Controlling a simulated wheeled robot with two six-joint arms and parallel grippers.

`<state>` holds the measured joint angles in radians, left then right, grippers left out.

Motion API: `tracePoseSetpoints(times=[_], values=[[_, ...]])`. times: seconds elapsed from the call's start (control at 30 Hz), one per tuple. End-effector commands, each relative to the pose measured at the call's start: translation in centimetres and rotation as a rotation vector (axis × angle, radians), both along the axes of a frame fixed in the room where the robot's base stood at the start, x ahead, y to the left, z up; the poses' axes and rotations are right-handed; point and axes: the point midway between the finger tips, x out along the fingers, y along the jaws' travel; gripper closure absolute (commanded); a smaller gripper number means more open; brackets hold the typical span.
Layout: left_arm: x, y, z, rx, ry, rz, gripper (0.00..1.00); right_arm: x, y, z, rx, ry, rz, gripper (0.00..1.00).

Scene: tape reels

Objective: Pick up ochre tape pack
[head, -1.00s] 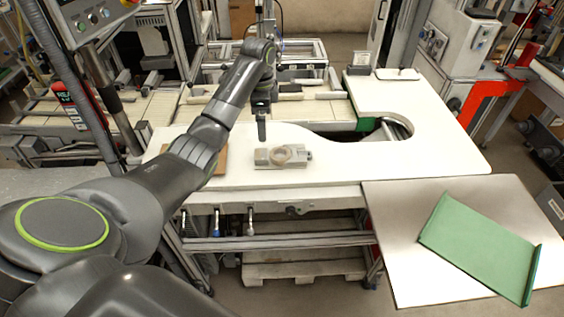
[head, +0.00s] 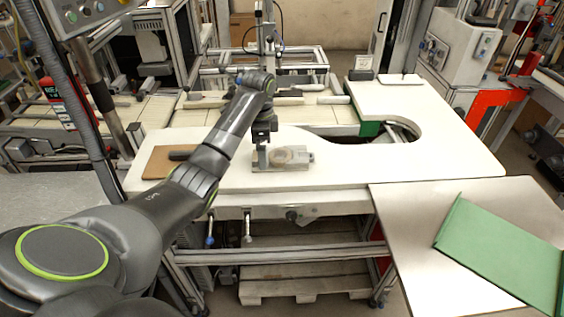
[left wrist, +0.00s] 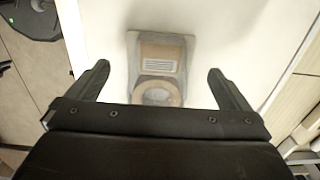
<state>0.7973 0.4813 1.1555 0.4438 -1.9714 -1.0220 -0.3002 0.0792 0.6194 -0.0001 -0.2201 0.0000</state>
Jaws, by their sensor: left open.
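The ochre tape pack (head: 288,154) is a tan ring on a grey holder (head: 305,167) on the white table. In the left wrist view the ring (left wrist: 158,93) shows low between the fingers, its near edge partly hidden by the gripper body. The holder (left wrist: 160,40) extends beyond it with a tan, slatted part. My left gripper (head: 263,162) points down at the left side of the ring in the head view. Its fingers (left wrist: 158,70) are open, one on each side of the holder, with nothing held. Whether they touch anything I cannot tell. My right gripper is in neither view.
A brown board (head: 160,163) with a dark object lies left on the white table (head: 400,165). A green tray (head: 500,255) sits on a lower side table (head: 410,240) at the right. The table right of the holder is clear.

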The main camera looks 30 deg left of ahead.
Motion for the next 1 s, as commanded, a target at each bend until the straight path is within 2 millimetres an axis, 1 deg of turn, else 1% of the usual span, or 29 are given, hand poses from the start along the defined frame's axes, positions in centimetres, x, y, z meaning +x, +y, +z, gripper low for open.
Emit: tracePoseSetpoints(times=[0.03, 0.1, 0.2, 0.3, 0.47, 0.83, 0.87, 1.0], values=[[-0.2, 0.0, -0.4, -0.002, 0.007, 0.001, 0.0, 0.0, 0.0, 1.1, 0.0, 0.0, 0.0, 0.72], [-0.1, -0.1, -1.6, -0.002, 0.006, 0.0, 0.0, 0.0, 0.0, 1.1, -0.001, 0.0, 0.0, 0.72], [-0.1, -0.1, -2.5, -0.001, 0.004, -0.001, 0.0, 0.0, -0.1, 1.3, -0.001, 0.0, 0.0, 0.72], [-0.1, 0.0, -2.9, 0.0, 0.001, -0.001, 0.0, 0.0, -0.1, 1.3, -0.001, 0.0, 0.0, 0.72], [-0.1, 0.0, -2.9, 0.0, 0.001, -0.001, 0.0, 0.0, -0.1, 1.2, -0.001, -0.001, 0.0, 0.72], [-0.1, 0.0, -2.8, -0.001, 0.001, -0.001, 0.48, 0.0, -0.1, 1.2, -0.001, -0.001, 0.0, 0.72], [-0.1, 0.0, -2.8, -0.001, 0.001, -0.001, 0.51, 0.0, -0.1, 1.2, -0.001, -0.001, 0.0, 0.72], [-0.1, 0.0, -2.8, -0.001, 0.001, -0.001, 0.52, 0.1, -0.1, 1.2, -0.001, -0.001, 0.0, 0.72]])
